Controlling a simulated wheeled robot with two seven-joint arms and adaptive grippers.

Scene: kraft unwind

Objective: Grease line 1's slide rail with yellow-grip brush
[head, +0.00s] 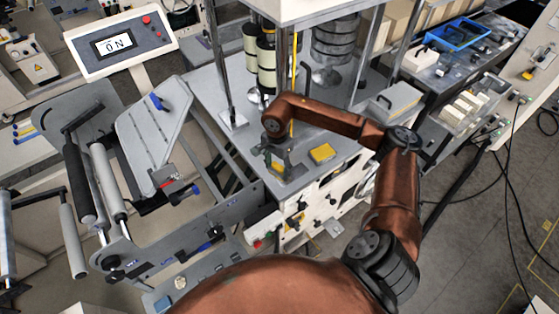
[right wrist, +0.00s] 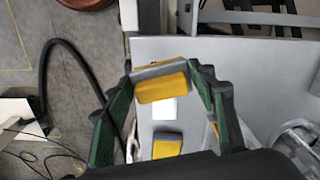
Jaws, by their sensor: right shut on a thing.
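My right gripper (head: 278,164) is over the front edge of the grey machine table in the head view. In the right wrist view, its green fingers (right wrist: 163,78) are closed on the two ends of a yellow block with a grey strip (right wrist: 160,90), which looks like the yellow-grip brush. A second yellow-and-grey block (head: 322,153) lies on the table to the right of the gripper; it also shows in the right wrist view (right wrist: 167,148). I cannot tell which part is line 1's slide rail. My left gripper is not in view.
A display reading "ON" (head: 118,45) is at upper left. A slanted grey plate (head: 152,135) and rollers are at left. A blue tray (head: 458,35) is at upper right.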

